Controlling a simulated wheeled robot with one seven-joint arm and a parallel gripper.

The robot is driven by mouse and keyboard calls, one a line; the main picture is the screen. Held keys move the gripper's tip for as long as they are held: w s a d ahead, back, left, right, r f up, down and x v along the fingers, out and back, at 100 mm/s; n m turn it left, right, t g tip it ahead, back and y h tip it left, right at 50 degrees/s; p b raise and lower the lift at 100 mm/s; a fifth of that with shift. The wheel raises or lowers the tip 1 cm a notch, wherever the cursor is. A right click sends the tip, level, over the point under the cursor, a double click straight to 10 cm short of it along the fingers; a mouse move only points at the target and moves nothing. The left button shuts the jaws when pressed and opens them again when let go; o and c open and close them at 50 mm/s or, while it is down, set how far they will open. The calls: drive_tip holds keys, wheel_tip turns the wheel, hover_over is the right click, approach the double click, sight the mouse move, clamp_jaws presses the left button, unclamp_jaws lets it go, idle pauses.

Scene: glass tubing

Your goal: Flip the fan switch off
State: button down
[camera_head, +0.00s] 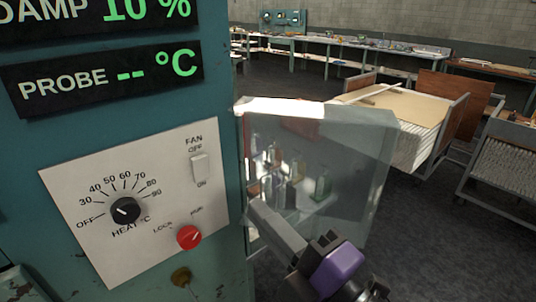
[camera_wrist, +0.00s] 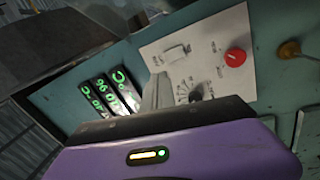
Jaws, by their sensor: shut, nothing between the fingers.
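The fan switch (camera_head: 200,168) is a white rocker on the pale control panel (camera_head: 75,190), with OFF printed above it and ON below. Which way it is tipped is too small to tell. It also shows in the wrist view (camera_wrist: 174,53). My gripper (camera_head: 257,212) is shut and empty, to the right of and lower than the switch in the head view. In the wrist view my closed grey fingers (camera_wrist: 157,88) point toward the panel, just below the switch in the picture. I see no contact between them.
A black heat knob (camera_head: 125,210) and a red lock knob (camera_head: 189,237) sit near the switch. A brass knob (camera_head: 181,277) is below. A clear panel (camera_head: 355,160) with bottles showing through stands beside my gripper. Carts and benches are farther back.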

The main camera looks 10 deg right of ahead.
drive_tip(key=f+n+g, duration=0.1)
drive_tip(key=n, duration=0.1)
drive_tip(key=shift+a+f+n, duration=0.1)
drive_tip(key=shift+f+n, duration=0.05)
drive_tip(key=shift+n, duration=0.15)
drive_tip(key=shift+a+b, duration=0.15)
drive_tip(key=shift+b, duration=0.15)
approach(202, 163)
drive_tip(key=x, duration=0.6)
drive_tip(key=shift+w+a, duration=0.25)
drive_tip(key=shift+w, duration=0.05)
